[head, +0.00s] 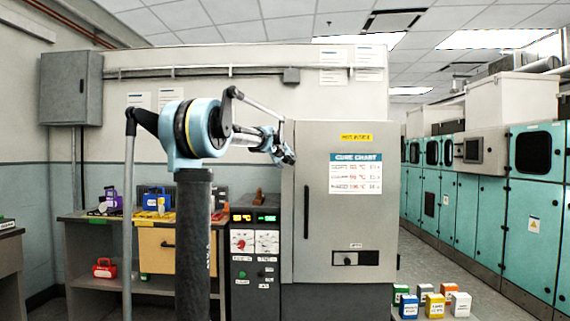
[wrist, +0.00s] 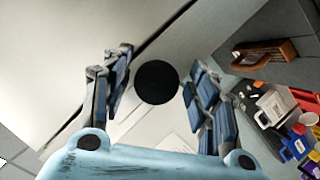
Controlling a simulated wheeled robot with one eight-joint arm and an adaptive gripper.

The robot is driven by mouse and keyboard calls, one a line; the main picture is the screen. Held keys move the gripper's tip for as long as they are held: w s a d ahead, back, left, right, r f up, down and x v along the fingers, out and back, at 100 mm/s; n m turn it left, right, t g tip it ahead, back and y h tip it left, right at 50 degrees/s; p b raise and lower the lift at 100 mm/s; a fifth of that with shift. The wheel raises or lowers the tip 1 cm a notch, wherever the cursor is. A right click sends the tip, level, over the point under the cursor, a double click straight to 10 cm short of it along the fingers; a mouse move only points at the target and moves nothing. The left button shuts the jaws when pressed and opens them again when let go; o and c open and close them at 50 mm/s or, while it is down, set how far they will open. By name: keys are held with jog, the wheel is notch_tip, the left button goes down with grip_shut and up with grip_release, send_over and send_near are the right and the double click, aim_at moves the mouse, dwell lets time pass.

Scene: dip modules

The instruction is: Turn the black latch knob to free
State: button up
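The grey cabinet door (head: 330,225) carries a small latch plate low down, with a small dark knob (head: 347,260) on it. The knob's exact turn is too small to read. My gripper (head: 286,157) is high beside the door's upper left edge, well above and left of the knob. In the wrist view my gripper (wrist: 158,95) has its two blue-padded fingers wide apart. A round black disc (wrist: 157,82) shows between them; I cannot tell whether it is part of the gripper or something beyond it. Nothing is seen held.
A vertical black handle (head: 306,211) is on the door's left side. A control unit (head: 254,270) with lit displays stands left of the cabinet. A bench with tools is further left. Several coloured boxes (head: 434,304) stand at the lower right.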

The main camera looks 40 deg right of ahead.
jog(key=shift+s, duration=0.1)
jog(key=v, duration=1.1)
jog(key=shift+a+r, duration=0.15)
jog(key=shift+a, duration=0.25)
jog(key=shift+s, duration=0.1)
